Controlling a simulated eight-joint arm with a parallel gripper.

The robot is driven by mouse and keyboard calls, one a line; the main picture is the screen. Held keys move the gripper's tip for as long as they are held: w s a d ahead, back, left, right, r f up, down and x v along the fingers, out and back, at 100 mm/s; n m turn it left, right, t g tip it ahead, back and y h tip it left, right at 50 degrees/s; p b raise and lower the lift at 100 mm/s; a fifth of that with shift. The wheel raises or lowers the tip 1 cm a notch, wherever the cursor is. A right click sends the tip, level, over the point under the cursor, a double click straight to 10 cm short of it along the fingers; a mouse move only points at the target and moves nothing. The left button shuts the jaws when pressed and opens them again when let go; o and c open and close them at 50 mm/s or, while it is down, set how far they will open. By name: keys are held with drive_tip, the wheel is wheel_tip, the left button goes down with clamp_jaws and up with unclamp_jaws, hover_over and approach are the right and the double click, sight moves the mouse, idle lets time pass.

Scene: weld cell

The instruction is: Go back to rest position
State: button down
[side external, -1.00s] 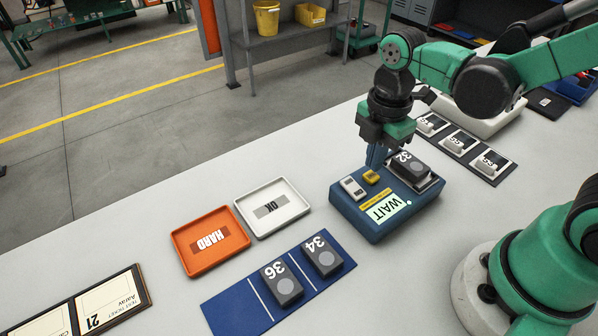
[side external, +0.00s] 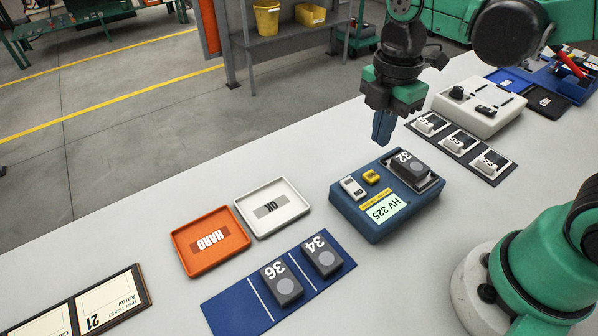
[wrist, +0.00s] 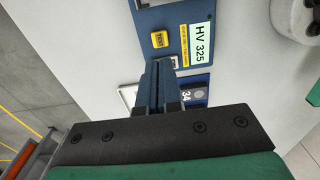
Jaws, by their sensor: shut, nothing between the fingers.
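My gripper (side external: 383,128) is shut and empty, raised above the back edge of the blue tester (side external: 372,230). The tester's display (side external: 384,209) reads "HV 325". Its yellow button (side external: 371,176) is uncovered, and a dark block marked 32 (side external: 408,165) sits in its recess. In the wrist view, my shut fingers (wrist: 158,72) point toward the tester, with the yellow button (wrist: 159,40) and the display (wrist: 201,42) in sight.
An orange tray marked HARD (side external: 198,265) and a white tray marked OK (side external: 248,210) lie at left. A blue mat (side external: 235,308) holds blocks 36 (side external: 281,283) and 34 (side external: 323,255). A white device (side external: 463,118) and a dark strip of pale pieces (side external: 489,178) stand at back right.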

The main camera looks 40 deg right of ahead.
drive_tip(key=m, duration=0.1)
drive_tip(key=m+t, duration=0.1)
drive_tip(key=m, duration=0.1)
drive_tip(key=shift+d+r, duration=0.15)
drive_tip(key=shift+d, duration=0.05)
drive_tip(key=m+t, duration=0.2)
drive_tip(key=m, duration=0.3)
drive_tip(key=d+r+m+t, duration=0.1)
drive_tip(key=m+t, duration=0.1)
drive_tip(key=m, duration=0.3)
drive_tip(key=m+t, duration=0.2)
drive_tip(key=m, duration=0.3)
drive_tip(key=shift+w+d+r, duration=0.3)
drive_tip(key=shift+w+d, duration=0.05)
drive_tip(key=shift+d, duration=0.05)
